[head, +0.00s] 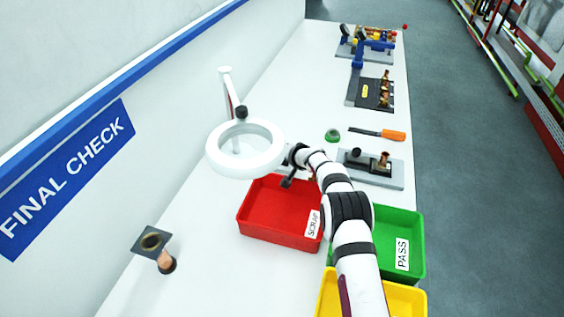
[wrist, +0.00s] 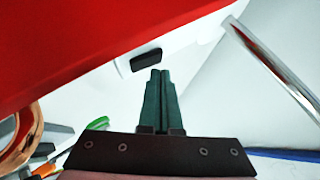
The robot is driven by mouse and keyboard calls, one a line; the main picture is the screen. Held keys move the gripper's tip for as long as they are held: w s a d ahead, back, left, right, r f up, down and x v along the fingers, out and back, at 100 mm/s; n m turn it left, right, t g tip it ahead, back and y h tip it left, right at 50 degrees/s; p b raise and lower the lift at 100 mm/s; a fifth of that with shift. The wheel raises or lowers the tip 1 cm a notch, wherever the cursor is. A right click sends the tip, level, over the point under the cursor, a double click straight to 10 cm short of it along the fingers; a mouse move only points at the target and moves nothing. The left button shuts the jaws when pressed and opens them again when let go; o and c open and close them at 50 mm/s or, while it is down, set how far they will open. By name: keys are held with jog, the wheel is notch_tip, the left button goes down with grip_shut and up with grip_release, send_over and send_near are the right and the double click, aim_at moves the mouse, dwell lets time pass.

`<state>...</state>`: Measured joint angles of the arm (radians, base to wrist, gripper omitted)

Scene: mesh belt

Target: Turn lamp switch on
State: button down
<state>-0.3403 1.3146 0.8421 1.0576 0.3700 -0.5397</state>
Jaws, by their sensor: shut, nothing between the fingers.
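The lamp (head: 268,152) is a white ring on a pale post, standing over the bench at the left of my arm in the head view. In the wrist view a small black block (wrist: 147,59), which looks like the lamp switch, sits on a white surface. My gripper (wrist: 160,72) is shut and empty, its dark green fingers side by side. The fingertips appear just below and right of the black block; I cannot tell whether they touch it. In the head view my gripper (head: 287,183) is beside the ring's lower right edge, above the red bin. The switch is not discernible there.
The red SCRAP bin (head: 243,222) lies under my gripper, with the green PASS bin (head: 419,245) and a yellow bin (head: 408,292) to the right. A slanting metallic bar (wrist: 275,70) is close at right in the wrist view. An orange-handled tool (head: 392,135) lies farther back.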

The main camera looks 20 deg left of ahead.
dwell(0.7)
jog(key=shift+f, duration=0.4)
jog(key=shift+f, duration=0.15)
dwell(0.4)
jog(key=shift+r, duration=0.6)
jog(key=shift+d+r, duration=0.2)
jog(key=shift+r, duration=1)
jog(key=shift+d+r, duration=0.2)
jog(key=shift+r, duration=1)
